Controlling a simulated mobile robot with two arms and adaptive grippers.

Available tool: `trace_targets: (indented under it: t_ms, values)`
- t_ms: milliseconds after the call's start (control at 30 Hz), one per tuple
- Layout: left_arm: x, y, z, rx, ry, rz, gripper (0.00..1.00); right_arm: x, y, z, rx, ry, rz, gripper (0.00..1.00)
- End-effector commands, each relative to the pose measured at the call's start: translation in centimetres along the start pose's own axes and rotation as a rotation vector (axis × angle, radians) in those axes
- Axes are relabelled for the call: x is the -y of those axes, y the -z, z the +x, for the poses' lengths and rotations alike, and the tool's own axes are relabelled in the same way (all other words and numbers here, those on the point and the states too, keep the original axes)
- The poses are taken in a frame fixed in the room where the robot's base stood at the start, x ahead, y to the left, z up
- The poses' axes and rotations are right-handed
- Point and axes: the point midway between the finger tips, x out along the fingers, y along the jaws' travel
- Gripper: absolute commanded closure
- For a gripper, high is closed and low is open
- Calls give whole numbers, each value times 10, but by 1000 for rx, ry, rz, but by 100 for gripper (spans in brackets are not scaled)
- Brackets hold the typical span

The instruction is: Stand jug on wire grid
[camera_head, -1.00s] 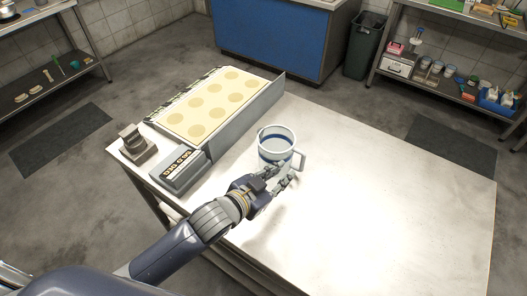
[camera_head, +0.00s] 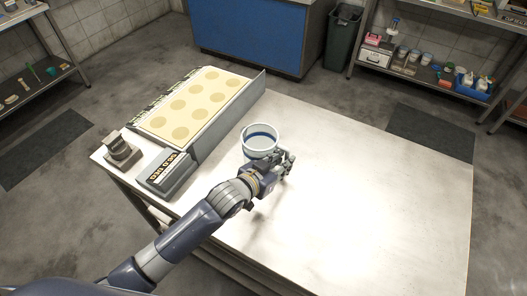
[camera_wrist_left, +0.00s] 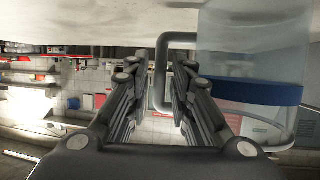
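The jug (camera_head: 260,139) is a pale cup with a blue band, upright on the bright metal table near the tray-like unit. It also shows at the right of the left wrist view (camera_wrist_left: 247,93). My left gripper (camera_head: 287,162) is at the jug's near right side and covers its handle in the head view. In the left wrist view, my left gripper (camera_wrist_left: 160,70) is open, with the jug's handle (camera_wrist_left: 160,88) showing between its fingers and gaps at both sides. I cannot make out a wire grid. My right gripper is not in view.
A unit with a yellow, round-spotted top (camera_head: 197,104) stands left of the jug. A dark labelled box (camera_head: 171,172) and a small metal holder (camera_head: 122,152) are at the table's left end. The table (camera_head: 370,190) is clear to the right.

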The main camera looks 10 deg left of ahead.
Motion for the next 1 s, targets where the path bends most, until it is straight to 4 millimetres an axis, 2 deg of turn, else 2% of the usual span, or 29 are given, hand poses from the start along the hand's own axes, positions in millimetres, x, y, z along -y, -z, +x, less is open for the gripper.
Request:
trace_targets:
  t_ms: [200, 533, 567, 633, 667, 1000]
  values:
    - [0, 1, 24, 1, 0, -1, 79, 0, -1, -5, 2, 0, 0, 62]
    - [0, 1, 29, 0, 0, 0, 79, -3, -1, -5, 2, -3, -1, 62]
    - [0, 1, 29, 0, 0, 0, 81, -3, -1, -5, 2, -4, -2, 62]
    - [0, 1, 29, 0, 0, 0, 97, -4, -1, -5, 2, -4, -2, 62]
    - [0, 1, 29, 0, 0, 0, 100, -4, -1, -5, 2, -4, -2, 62]
    - [1, 1, 28, -1, 0, 1, 100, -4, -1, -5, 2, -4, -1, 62]
